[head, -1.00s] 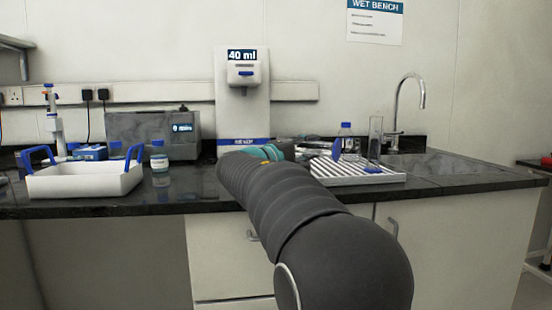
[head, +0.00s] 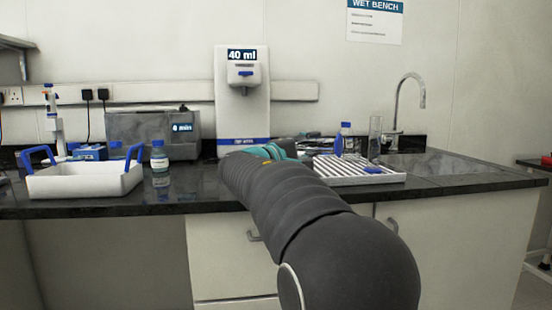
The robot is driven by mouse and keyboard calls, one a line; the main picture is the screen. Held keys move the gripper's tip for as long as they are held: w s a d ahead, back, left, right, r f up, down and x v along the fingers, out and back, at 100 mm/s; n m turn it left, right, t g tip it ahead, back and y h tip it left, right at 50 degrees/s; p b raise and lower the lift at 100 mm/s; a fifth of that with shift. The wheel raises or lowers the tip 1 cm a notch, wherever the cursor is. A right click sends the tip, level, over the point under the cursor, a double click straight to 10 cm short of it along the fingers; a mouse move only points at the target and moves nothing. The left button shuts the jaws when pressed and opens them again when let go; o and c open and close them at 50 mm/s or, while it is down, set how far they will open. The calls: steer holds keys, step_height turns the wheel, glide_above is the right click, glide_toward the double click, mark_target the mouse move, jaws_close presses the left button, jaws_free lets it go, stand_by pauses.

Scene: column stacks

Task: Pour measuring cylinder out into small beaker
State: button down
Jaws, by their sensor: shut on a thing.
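My gripper (head: 284,149) is mostly hidden behind my own arm, near the counter in front of the dispenser. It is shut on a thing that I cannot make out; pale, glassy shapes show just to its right. A tall, clear cylinder-shaped vessel (head: 375,138) stands upright at the white ribbed rack, apart from my gripper. I cannot tell if it is the measuring cylinder. I cannot make out a small beaker; the area behind my arm is hidden.
A white dispenser (head: 259,110) reading 40 ml stands behind my gripper. The ribbed rack (head: 395,178) and a tap (head: 422,95) are at the right. A white tray (head: 75,186) with blue handles and a blue-capped bottle (head: 160,162) are at the left. Bare counter lies between bottle and arm.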

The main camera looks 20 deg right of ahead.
steer(key=shift+r+n, duration=0.35)
steer(key=shift+n, duration=0.05)
steer(key=shift+s+r+n+h+p, duration=0.15)
steer(key=shift+r+n+h+p, duration=0.15)
steer(key=shift+n, duration=0.1)
steer(key=shift+w+a+r+n+t+p, duration=0.1)
steer(key=shift+w+r+n+t+p, duration=0.15)
steer(key=shift+r+n+t, duration=0.5)
steer(key=n, duration=0.1)
steer(key=r+n+t, duration=0.1)
steer(key=n, duration=0.1)
steer(key=w+a+n+p, duration=0.1)
steer(key=shift+r+t+h, duration=0.25)
steer(key=shift+r+h, duration=0.05)
steer(key=shift+r, duration=0.05)
steer(key=shift+w+r+n, duration=0.1)
steer(key=shift+w+n, duration=0.15)
steer(key=shift+n, duration=0.3)
steer(key=shift+s, duration=0.1)
